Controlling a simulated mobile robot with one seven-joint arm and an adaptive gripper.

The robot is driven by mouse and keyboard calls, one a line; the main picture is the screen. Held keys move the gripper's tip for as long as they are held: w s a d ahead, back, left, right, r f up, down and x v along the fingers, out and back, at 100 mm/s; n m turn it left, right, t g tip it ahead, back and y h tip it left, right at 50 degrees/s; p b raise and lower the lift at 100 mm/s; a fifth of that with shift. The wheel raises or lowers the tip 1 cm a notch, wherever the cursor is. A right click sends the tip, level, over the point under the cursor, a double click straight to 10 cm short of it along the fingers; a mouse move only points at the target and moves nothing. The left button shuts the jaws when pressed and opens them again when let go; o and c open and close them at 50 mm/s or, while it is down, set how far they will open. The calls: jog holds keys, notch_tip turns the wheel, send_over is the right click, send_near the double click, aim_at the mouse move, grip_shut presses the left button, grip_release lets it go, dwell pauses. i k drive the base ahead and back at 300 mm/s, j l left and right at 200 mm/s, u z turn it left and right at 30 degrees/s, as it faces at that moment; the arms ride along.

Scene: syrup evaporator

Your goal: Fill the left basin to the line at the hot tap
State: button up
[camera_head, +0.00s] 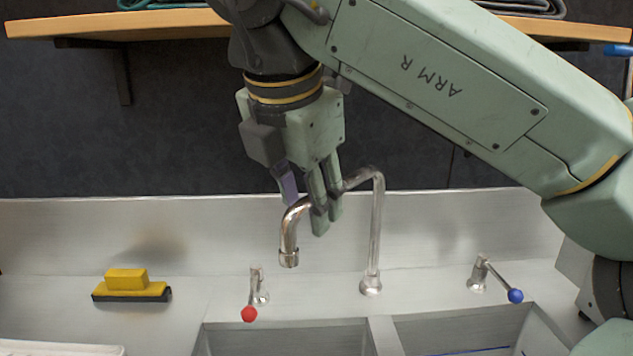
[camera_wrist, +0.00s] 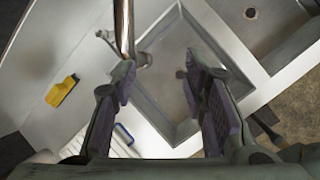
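The left basin (camera_head: 285,340) is cut off by the bottom of the head view; its fill line and any water inside do not show there. The wrist view shows its interior (camera_wrist: 165,115) between my fingers, with no water clearly visible. The hot tap (camera_head: 257,288) has a red-tipped lever pointing toward the front, left of the faucet. The chrome spout (camera_head: 289,240) is swung left, its outlet above the area behind the left basin. My gripper (camera_head: 315,200) is at the spout's upper bend, fingers overlapping it in the head view. In the wrist view its fingers (camera_wrist: 163,88) are spread apart; contact with the spout is unclear.
The cold tap (camera_head: 483,275) with a blue-tipped lever stands at the right, behind the right basin (camera_head: 455,330). A yellow and black brush (camera_head: 128,285) lies on the left counter. A wooden shelf (camera_head: 120,23) crosses behind my arm. A white ridged item (camera_head: 60,350) is at the lower left.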

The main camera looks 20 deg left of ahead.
aim_at(248, 315)
jog(key=k+l, duration=0.15)
jog(key=k, duration=0.35)
jog(key=k+l, duration=0.2)
jog(key=k, duration=0.3)
